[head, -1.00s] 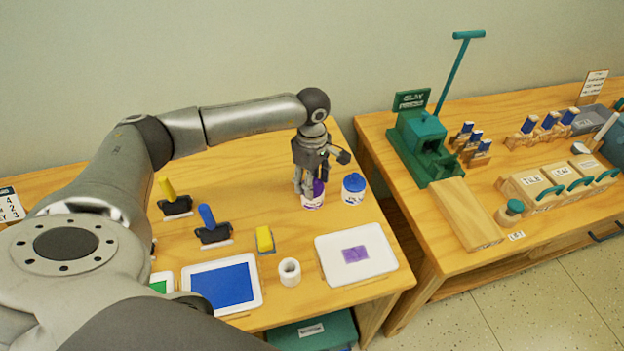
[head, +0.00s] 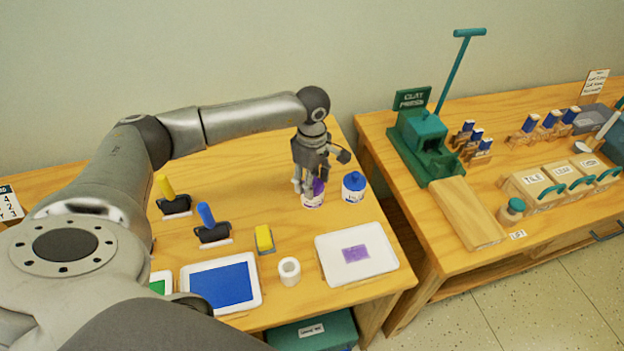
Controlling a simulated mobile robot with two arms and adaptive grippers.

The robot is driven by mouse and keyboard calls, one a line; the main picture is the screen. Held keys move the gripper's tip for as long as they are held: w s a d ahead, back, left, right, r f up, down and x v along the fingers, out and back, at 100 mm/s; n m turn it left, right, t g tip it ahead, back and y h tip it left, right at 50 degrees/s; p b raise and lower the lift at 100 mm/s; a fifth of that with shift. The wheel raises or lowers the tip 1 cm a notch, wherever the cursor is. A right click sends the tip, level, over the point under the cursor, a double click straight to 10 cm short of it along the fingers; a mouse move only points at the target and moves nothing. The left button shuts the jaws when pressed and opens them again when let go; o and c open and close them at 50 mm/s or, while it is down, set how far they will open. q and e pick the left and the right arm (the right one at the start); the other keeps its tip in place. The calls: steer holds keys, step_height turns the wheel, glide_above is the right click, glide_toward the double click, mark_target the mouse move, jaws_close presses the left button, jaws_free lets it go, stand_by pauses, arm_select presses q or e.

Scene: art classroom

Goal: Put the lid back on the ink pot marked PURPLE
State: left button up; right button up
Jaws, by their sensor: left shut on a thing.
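A white ink pot (head: 313,203) stands on the left table, its label too small to read here. My left gripper (head: 308,189) points down right over it, shut on a purple lid (head: 319,187). The lid is at the top of the pot; the fingers hide much of it, so I cannot tell whether it is seated or just above the rim. A second white pot with a blue lid (head: 354,182) stands just to the right, apart from the gripper. My right gripper is not in view.
A white tray with a purple patch (head: 330,277) lies in front of the pots. A white roll (head: 289,271), a yellow block (head: 264,237), a blue ink tray (head: 258,303) and blue and yellow-handled rollers (head: 213,232) lie nearer and left. A green clay press (head: 425,140) stands on the right table.

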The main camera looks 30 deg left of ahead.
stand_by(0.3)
arm_select(q)
steer(key=o, duration=0.8)
steer(key=shift+o, duration=0.3)
steer(key=o, duration=0.4)
steer(key=shift+r, duration=0.1)
steer(key=shift+r+p, duration=2.05)
steer(key=shift+r, duration=1.4)
